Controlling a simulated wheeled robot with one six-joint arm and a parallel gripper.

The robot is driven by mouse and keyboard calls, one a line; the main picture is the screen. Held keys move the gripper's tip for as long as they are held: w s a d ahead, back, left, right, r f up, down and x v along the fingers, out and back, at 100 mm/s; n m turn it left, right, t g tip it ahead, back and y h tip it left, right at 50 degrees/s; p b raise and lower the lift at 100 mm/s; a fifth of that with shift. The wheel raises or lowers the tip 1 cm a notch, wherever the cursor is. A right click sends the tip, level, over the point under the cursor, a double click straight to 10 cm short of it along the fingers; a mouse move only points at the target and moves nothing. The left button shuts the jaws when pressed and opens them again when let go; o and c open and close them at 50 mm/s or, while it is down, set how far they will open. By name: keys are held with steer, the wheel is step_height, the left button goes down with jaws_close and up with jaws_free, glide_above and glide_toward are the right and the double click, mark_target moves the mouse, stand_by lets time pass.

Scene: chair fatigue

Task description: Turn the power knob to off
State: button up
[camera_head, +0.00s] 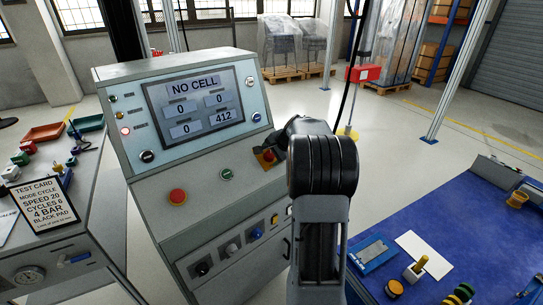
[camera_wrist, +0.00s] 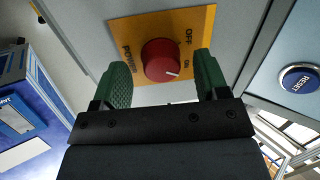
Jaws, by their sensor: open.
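The red power knob (camera_wrist: 160,60) sits on a yellow plate (camera_wrist: 125,30) marked POWER, OFF and ON in the wrist view. Its white pointer line is on the side of the ON mark. My gripper (camera_wrist: 162,68) is open, with one green finger on each side of the knob. Gaps show between the fingers and the knob, so it is not clamped. In the head view, the yellow plate (camera_head: 267,158) is on the right part of the grey console (camera_head: 150,195), and my arm partly covers this area.
A blue RESET button (camera_wrist: 299,79) is to the right in the wrist view. A red button (camera_head: 178,196) and a green button (camera_head: 226,174) are on the console's sloped face. The console screen (camera_head: 195,103) reads NO CELL. A blue-topped bench (camera_head: 450,235) stands at right.

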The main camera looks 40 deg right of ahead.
steer(key=shift+w+a+f, duration=0.1)
steer(key=shift+w+f, duration=0.2)
steer(key=shift+f, duration=0.1)
steer(key=shift+c, duration=0.2)
